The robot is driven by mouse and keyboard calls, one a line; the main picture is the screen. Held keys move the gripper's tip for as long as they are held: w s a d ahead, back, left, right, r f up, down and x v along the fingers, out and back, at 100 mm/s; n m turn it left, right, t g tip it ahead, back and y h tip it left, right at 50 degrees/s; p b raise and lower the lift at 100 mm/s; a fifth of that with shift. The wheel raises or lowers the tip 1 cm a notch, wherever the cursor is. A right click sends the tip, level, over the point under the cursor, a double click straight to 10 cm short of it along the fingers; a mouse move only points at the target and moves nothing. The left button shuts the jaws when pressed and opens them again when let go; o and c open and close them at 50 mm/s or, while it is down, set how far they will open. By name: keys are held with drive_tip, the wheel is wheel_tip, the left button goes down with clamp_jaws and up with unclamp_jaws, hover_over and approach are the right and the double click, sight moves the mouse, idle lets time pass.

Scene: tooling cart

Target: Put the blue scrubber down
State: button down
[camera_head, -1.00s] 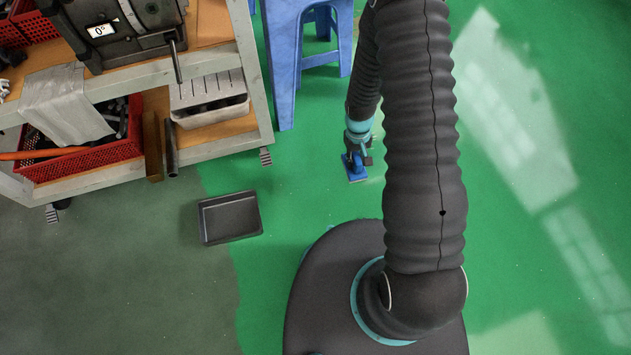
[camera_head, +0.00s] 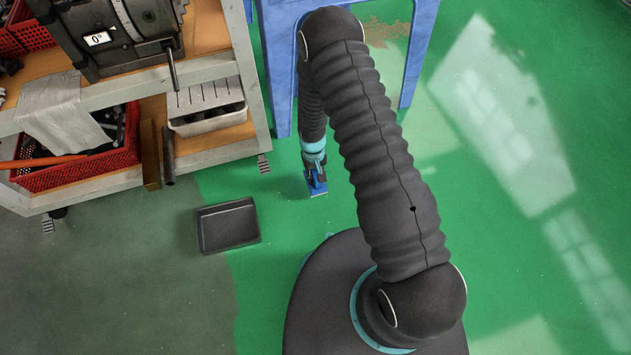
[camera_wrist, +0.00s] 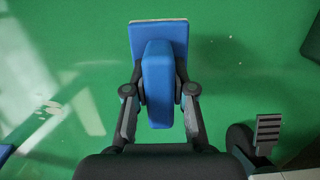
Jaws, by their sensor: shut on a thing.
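The blue scrubber (camera_wrist: 158,80) is a blue block handle on a flat blue head with a pale edge. In the wrist view my gripper (camera_wrist: 160,95) has one finger on each side of the handle and is shut on it. In the head view the scrubber (camera_head: 317,187) hangs below my gripper (camera_head: 313,172), over the green floor, left of my arm. The gap between the scrubber and the floor cannot be judged exactly.
A black tray (camera_head: 228,225) lies on the floor to the left. The tooling cart (camera_head: 215,145) stands at upper left with a red basket (camera_head: 85,160) and a white slotted box (camera_head: 205,105). A blue stool (camera_head: 278,75) stands behind my arm. Green floor at right is clear.

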sight(315, 170)
drive_tip(key=shift+f, duration=1.95)
drive_tip(key=shift+f, duration=0.15)
drive_tip(key=c, duration=1)
unclamp_jaws()
drive_tip(key=r, duration=0.4)
drive_tip(key=w+r, duration=0.1)
drive_tip(key=r, duration=0.7)
drive_tip(key=shift+w+a+r, duration=0.15)
drive_tip(key=shift+w+a, duration=0.1)
drive_tip(key=shift+w, duration=0.15)
